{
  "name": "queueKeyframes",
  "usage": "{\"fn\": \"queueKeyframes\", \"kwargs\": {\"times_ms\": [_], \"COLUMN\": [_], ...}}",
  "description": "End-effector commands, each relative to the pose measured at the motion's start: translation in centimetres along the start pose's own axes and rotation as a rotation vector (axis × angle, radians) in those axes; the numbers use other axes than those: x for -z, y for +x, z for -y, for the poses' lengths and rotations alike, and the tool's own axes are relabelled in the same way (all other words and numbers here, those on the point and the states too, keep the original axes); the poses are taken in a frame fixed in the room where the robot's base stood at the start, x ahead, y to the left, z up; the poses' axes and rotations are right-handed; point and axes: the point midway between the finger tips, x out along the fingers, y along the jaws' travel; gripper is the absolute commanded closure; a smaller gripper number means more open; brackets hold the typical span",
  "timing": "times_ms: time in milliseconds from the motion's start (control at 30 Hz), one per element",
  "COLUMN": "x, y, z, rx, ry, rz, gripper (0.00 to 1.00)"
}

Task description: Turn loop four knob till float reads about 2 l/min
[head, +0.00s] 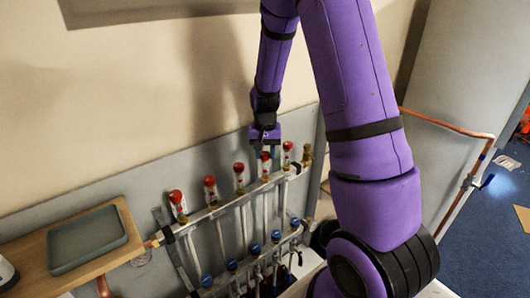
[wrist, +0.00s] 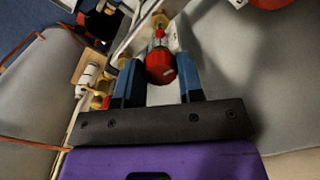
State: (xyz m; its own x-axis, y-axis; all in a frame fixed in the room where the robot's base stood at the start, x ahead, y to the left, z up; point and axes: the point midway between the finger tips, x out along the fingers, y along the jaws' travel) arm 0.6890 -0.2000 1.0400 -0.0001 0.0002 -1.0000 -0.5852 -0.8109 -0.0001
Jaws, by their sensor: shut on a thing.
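The float's reading is too small to make out.
A neighbouring red knob (head: 239,168) stands close on the left and another (head: 288,146) close on the right. Blue caps (head: 254,249) line the lower bar. A wooden shelf with a grey tray (head: 122,238) is at the left. A copper pipe (head: 450,127) runs at the right.

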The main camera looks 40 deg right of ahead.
Motion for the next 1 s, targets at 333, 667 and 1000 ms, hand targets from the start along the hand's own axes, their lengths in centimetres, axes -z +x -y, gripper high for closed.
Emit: {"fn": "queueKeyframes", "kwargs": {"times_ms": [333, 667, 1000], "x": [0.03, 0.03, 0.01], "y": [-0.04, -0.04, -0.02], "z": [0.00, 0.00, 0.00], "rx": [0.000, 0.000, 0.000], "ry": [-0.065, -0.066, -0.066], "rz": [-0.001, -0.001, 0.000], "gripper": [0.89, 0.89, 0.40]}}
